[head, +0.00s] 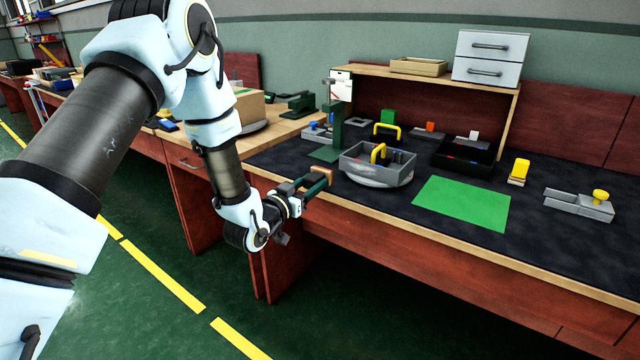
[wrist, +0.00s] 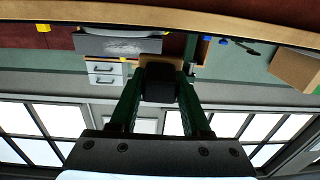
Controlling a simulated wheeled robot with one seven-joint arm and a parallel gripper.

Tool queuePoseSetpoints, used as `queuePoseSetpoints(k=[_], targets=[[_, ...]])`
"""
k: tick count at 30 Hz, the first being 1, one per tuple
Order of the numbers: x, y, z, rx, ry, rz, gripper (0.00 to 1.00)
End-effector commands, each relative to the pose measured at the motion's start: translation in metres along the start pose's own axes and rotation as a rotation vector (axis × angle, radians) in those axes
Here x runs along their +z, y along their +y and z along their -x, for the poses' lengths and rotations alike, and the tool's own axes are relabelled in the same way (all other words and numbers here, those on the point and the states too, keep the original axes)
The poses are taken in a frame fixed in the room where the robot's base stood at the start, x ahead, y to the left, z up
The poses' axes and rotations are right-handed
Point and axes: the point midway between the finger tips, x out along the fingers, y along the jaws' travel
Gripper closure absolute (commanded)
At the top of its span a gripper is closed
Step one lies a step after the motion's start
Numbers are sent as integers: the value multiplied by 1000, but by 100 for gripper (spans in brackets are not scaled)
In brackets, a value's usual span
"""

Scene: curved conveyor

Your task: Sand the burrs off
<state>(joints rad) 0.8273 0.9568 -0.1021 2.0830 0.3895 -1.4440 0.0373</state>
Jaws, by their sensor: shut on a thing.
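My gripper (head: 318,178) is at the front left edge of the workbench, shut on a small block (head: 325,173) with a tan face. In the wrist view, my gripper (wrist: 160,72) has its green fingers on both sides of the dark block (wrist: 159,88), whose tan edge shows at the tips. A grey, rounded part (head: 378,172) with a yellow handle sits on the dark mat, right of the gripper and apart from it. It also shows in the wrist view (wrist: 115,47). The burrs are too small to tell.
A green sheet (head: 463,203) lies bare on the mat. A yellow-topped block (head: 519,171) and a grey fixture with a yellow knob (head: 580,203) stand at right. A green stand (head: 330,135) rises behind the grey part. A black tray (head: 463,158) and a wooden shelf (head: 507,125) are behind.

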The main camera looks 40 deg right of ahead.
Motion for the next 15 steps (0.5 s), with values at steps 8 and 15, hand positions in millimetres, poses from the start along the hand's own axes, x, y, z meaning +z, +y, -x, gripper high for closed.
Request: queuePoseSetpoints(k=[8, 15], targets=[[-1, 22, -13, 44, 1, -3, 97], [-1, 22, -37, 42, 2, -2, 97]])
